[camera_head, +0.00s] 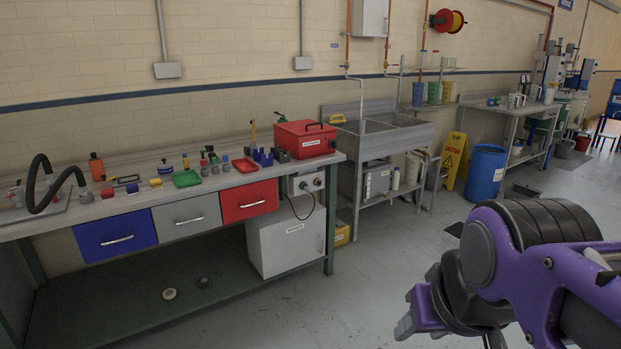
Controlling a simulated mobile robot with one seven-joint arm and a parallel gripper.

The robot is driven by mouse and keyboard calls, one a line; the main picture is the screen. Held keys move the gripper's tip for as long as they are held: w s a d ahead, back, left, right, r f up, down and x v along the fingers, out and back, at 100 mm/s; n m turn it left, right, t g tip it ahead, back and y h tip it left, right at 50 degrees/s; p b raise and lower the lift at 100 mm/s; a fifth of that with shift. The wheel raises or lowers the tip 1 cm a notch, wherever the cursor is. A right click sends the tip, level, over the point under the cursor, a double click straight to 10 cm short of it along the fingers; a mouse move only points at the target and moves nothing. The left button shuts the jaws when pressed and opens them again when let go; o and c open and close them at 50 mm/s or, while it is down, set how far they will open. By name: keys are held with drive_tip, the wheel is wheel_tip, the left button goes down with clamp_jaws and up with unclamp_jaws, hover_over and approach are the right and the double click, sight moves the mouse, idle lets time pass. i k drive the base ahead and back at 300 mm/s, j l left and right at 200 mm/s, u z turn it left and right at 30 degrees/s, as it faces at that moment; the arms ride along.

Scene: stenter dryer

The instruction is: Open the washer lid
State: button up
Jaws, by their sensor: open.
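A red box (305,140) with a dark handle on top and a small white label on its front stands on the right end of the workbench. It looks like the washer; the label is too small to read. Its lid (301,126) appears shut and lies flat on the box. My gripper (452,330) is at the lower right, in front of the bench and well to the right of the red box. It is open and points down and left, with nothing seen between its fingers. The far finger is partly hidden by my wrist.
The workbench (120,206) holds small parts, bottles, a green tray (186,179) and a black curved hose (45,185). A sink (385,140), yellow floor sign (452,160) and blue barrel (485,172) stand to the right. The floor before the bench is clear.

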sight(301, 128)
drive_tip(key=i, duration=0.8)
drive_tip(key=i+l+u, duration=0.1)
drive_tip(key=i, duration=0.7)
drive_tip(key=i+l, duration=0.1)
drive_tip(key=i, duration=0.7)
